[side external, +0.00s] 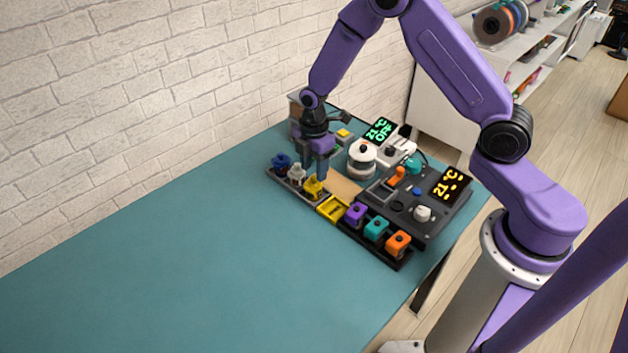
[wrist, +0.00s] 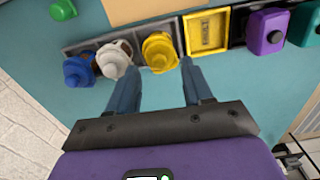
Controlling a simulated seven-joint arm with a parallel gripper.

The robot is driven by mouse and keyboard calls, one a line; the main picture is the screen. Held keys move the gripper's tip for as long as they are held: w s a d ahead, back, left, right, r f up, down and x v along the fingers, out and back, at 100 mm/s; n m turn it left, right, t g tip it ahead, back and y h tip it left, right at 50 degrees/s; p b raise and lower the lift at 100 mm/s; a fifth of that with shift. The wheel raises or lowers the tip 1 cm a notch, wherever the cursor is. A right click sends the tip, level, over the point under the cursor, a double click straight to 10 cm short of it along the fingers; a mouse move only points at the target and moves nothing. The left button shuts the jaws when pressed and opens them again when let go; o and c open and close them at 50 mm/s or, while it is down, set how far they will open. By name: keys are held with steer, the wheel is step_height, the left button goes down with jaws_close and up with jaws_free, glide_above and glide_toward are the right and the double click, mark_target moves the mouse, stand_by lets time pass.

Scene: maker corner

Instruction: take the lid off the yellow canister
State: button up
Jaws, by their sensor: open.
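The yellow canister (side external: 313,189) stands at the right end of a row with a blue one (side external: 281,162) and a white one (side external: 297,174). In the wrist view the yellow canister (wrist: 159,52) shows a stepped, rounded top; I cannot clearly make out the seam of its lid. My gripper (side external: 314,173) points down close to the yellow canister. In the wrist view my gripper (wrist: 160,66) is open, with one finger to each side of the yellow canister's near edge and nothing held. Whether a finger touches the canister is unclear.
A yellow square frame (side external: 332,209) lies right of the canister, then purple (side external: 355,213), teal (side external: 375,229) and orange (side external: 397,243) blocks. A dark control panel (side external: 405,212) and a white round object (side external: 361,165) stand behind. The table's (side external: 190,270) front left is clear.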

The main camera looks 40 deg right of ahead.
mark_target(314, 180)
steer(key=shift+f, duration=1.25)
steer(key=shift+c, duration=0.3)
jaws_close()
steer(key=shift+r, duration=0.1)
